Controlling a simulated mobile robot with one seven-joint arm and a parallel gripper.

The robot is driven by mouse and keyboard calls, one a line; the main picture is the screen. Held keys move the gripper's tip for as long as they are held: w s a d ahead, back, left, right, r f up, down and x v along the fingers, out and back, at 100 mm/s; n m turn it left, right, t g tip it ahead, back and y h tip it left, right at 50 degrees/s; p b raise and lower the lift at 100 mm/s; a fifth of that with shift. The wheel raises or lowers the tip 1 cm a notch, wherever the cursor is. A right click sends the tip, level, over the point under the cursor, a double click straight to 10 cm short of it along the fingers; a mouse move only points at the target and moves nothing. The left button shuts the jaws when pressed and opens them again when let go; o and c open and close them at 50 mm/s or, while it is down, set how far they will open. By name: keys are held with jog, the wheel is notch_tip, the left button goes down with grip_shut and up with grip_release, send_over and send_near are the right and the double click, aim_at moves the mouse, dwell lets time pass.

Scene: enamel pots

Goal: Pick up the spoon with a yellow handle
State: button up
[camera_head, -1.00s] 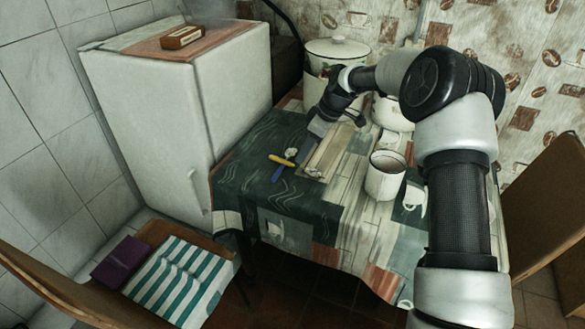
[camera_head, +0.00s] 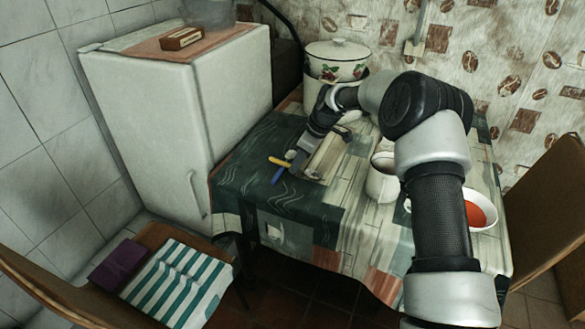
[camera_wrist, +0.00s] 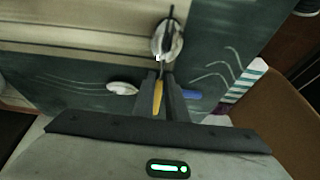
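The spoon with a yellow handle (camera_head: 279,162) lies on the dark green part of the tablecloth. In the wrist view its handle (camera_wrist: 157,98) shows between my fingers, and its metal bowl (camera_wrist: 167,42) lies beyond the fingertips. My gripper (camera_wrist: 161,76) points down at it, its fingers apart on either side of the handle; contact is not clear. In the head view my gripper (camera_head: 297,165) is right beside the spoon and partly hides it. A spoon with a blue handle (camera_head: 278,176) crosses the yellow one; its handle (camera_wrist: 192,95) is right of my fingers in the wrist view.
A wooden board (camera_head: 328,155) lies right of the spoons. A white mug (camera_head: 381,184) and a white bowl with red contents (camera_head: 482,212) stand farther right, partly behind my arm. A large enamel pot (camera_head: 338,62) is at the back. A white fridge (camera_head: 165,115) stands left.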

grip_shut()
